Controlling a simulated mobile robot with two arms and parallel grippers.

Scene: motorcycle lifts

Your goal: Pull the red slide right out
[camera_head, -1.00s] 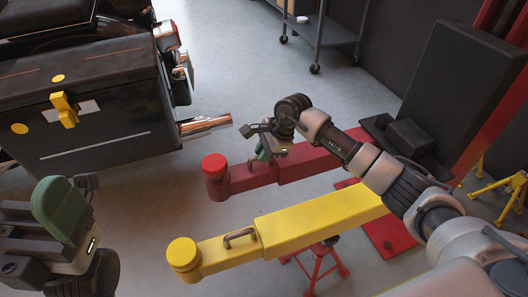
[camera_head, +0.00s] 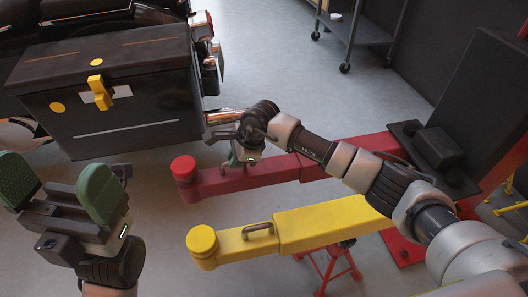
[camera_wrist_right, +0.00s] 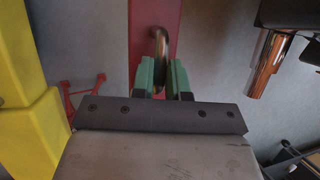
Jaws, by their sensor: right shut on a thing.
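The red slide (camera_head: 222,180) sticks out to the left from its red outer arm (camera_head: 350,149), with a round red pad (camera_head: 184,168) at its end. My right gripper (camera_head: 243,160) is over the slide. In the right wrist view its green fingers (camera_wrist_right: 162,78) are shut on the slide's curved metal handle (camera_wrist_right: 160,45), one finger on each side. In the head view the handle is mostly hidden by the gripper. My left gripper (camera_head: 58,188) is at the lower left, open and empty, its green fingers wide apart.
A yellow lift arm (camera_head: 330,222) with its own handle (camera_head: 257,229) lies in front of the red one, over a red stand (camera_head: 330,265). A motorcycle with a black case (camera_head: 105,90) stands at the upper left, near the red pad. Grey floor is clear between.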

